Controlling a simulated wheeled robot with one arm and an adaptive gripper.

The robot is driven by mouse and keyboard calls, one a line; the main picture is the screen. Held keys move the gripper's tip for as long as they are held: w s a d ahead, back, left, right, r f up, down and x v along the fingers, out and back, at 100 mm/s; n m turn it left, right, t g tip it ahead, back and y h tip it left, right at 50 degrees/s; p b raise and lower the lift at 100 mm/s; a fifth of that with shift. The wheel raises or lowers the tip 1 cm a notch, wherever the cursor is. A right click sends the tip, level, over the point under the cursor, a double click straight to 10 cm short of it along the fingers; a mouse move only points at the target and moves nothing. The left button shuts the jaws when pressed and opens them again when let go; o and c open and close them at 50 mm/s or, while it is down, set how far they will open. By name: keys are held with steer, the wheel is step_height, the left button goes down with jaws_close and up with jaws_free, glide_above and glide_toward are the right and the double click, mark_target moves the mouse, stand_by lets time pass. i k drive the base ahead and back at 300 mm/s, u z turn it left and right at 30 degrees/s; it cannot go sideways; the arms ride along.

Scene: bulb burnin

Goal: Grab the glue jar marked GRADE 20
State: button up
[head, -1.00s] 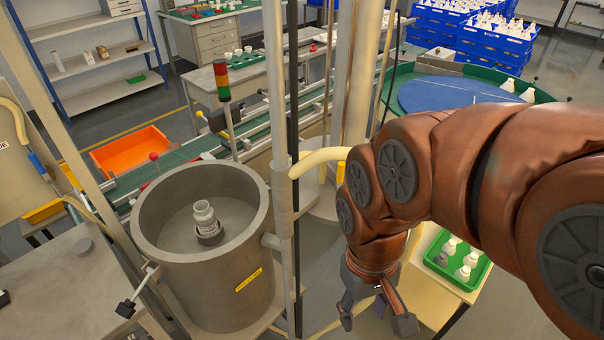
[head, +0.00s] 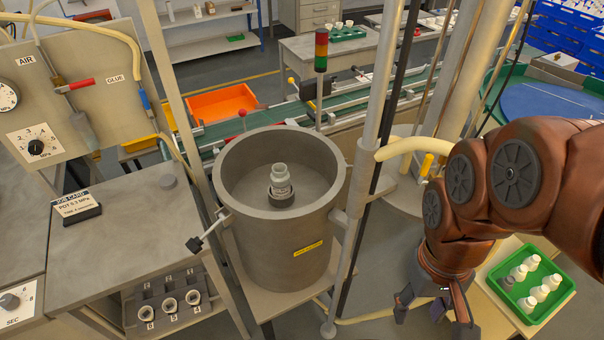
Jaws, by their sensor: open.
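A small pale jar (head: 281,178) with a label stands upright in a dark ring holder (head: 281,198) inside the large open grey pot (head: 228,180). The lettering on the jar is too small to read. My gripper (head: 436,312) hangs to the right of the pot, pointing down, open and empty. It is well apart from the jar, with a grey post (head: 372,130) between them.
A green tray (head: 569,288) with several white bottles sits right of my gripper. An orange bin (head: 222,103) and conveyor (head: 275,115) lie beyond the pot.

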mark_target(279, 176)
steer(key=u, duration=2.8)
steer(key=k, duration=0.35)
steer(key=z, duration=0.15)
